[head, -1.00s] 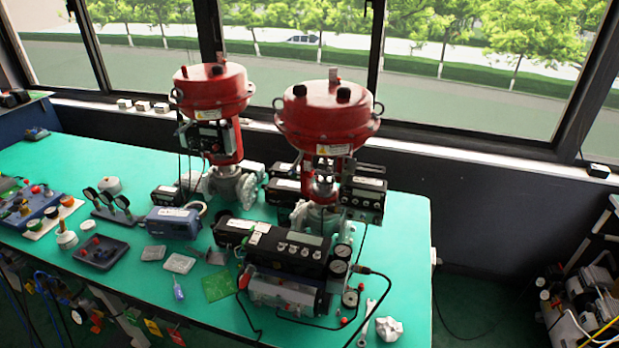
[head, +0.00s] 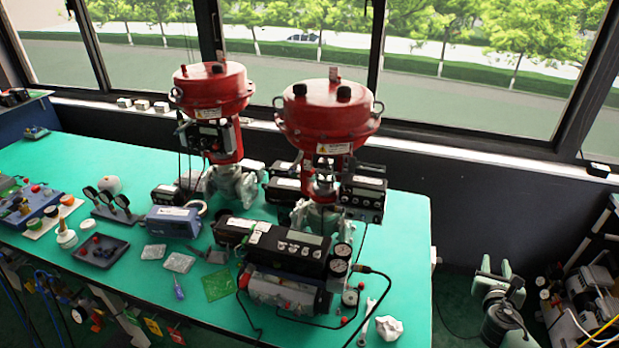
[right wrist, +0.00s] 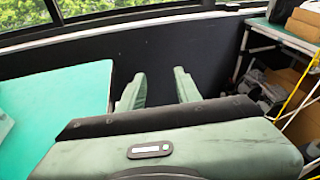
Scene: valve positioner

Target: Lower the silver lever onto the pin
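The front red valve actuator (head: 328,118) stands on the green bench, with a black positioner box (head: 363,196) at the right of its yoke. The yoke area (head: 322,185) is small and crowded, and I cannot make out the silver lever or the pin there. My right gripper (head: 496,267) is at the lower right of the head view, off the bench's right side and well away from the valve. In the right wrist view my right gripper (right wrist: 160,88) has its two fingers apart with nothing between them. My left gripper is not in view.
A second red actuator (head: 211,88) stands behind to the left. A black instrument (head: 285,248) with gauges and cables lies in front of the valve. A wrench, tray and small parts lie on the bench (head: 405,235). A cart with equipment (head: 590,295) stands at the right.

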